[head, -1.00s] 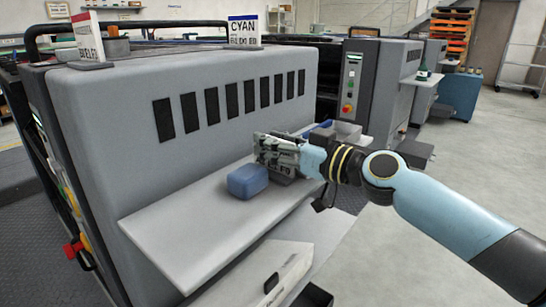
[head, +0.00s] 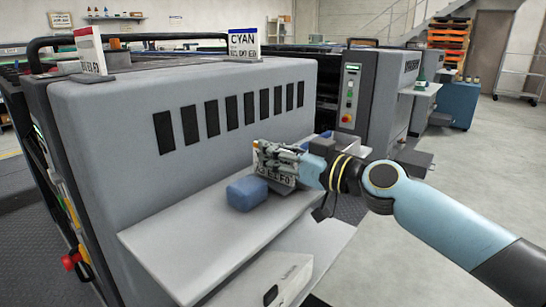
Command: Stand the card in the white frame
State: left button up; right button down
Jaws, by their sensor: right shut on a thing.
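My right gripper (head: 272,158) comes in from the right above the light grey shelf (head: 200,244). It is shut on a pale card (head: 276,178) with dark printed characters; the gripper's fingers hide its upper part. The held card is just behind and right of a blue block (head: 247,194). A card with a red top edge (head: 89,45) and a card with a blue top edge reading CYAN (head: 243,38) stand upright on top of the grey machine. I cannot tell for certain which thing is the white frame. My left gripper is not in view.
The grey machine's vented side (head: 110,160) rises behind the shelf. A grey open bin (head: 350,141) lies beyond my right gripper. A white box (head: 285,272) sits below the shelf's front. The shelf's near left part is clear.

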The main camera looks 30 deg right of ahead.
jog(key=r, duration=0.1)
jog(key=r+p, duration=0.1)
jog(key=r, duration=0.1)
jog(key=r+p, duration=0.1)
jog(key=shift+s+d+r, duration=0.2)
jog(key=shift+s, duration=0.1)
jog(key=s+d+r+p, duration=0.5)
jog(key=s+d+r, duration=0.1)
jog(key=s, duration=0.3)
jog(key=s+a+r+n+y, duration=0.1)
jog(key=a, duration=0.6)
jog(key=s+a+r+g+y, duration=0.1)
jog(key=a+r, duration=0.1)
jog(key=a, duration=0.5)
jog(key=shift+a+r+n+y, duration=0.2)
jog(key=shift+r+n+y, duration=0.1)
jog(key=shift+n, duration=0.1)
jog(key=shift+d, duration=0.15)
